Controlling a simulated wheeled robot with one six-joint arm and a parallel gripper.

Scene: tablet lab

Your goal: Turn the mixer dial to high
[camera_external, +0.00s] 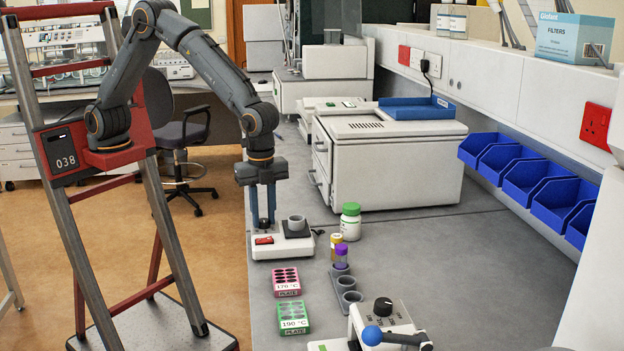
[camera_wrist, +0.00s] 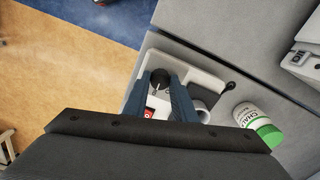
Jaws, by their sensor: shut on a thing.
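The mixer (camera_external: 283,243) is a small white device near the bench's left edge, with a grey cup (camera_external: 296,223) on its dark pad and a red switch on the front. Its black dial (camera_wrist: 160,77) shows at the fingertips in the wrist view. My gripper (camera_external: 264,218) points straight down over the left part of the mixer, shut on the dial. The fingers hide part of the dial, and I cannot read its setting. The mixer also shows in the wrist view (camera_wrist: 200,75), with the cup right of my fingers.
A white bottle with a green lid (camera_external: 350,221) stands right of the mixer. A pink rack (camera_external: 287,281), a green rack (camera_external: 293,317) and a grey tube holder (camera_external: 347,287) stand nearer. Another device with a black knob (camera_external: 383,307) and blue-balled lever is at the front.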

